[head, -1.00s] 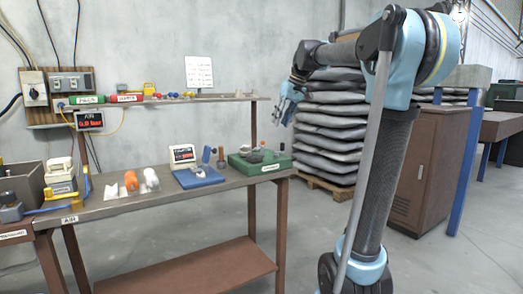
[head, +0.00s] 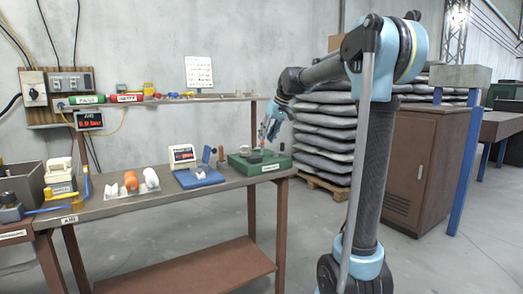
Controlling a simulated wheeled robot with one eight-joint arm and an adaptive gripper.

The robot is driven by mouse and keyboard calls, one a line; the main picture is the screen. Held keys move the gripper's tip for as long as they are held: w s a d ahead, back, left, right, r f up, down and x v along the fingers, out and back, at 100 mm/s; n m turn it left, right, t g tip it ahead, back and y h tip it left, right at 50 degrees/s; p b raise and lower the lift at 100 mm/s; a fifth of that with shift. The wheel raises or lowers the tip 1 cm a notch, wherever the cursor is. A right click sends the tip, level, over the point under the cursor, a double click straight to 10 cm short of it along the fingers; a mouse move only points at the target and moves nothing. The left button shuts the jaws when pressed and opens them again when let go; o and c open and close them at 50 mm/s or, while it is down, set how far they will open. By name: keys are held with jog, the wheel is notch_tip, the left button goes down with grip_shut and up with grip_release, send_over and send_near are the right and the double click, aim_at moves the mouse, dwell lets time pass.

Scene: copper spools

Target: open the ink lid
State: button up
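A green box (head: 246,165) with a small white label sits at the right end of the workbench.
Further left are orange and white round pieces (head: 130,181). A narrow shelf (head: 215,98) runs above the bench's back edge. Stacked grey sacks (head: 325,140) stand behind my arm.

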aim_at(261, 147)
jog(key=x, duration=0.6)
jog(key=shift+a+f, duration=0.15)
jog(key=shift+f, duration=0.05)
jog(key=shift+c, duration=0.4)
grip_shut()
jog(key=shift+a, duration=0.1)
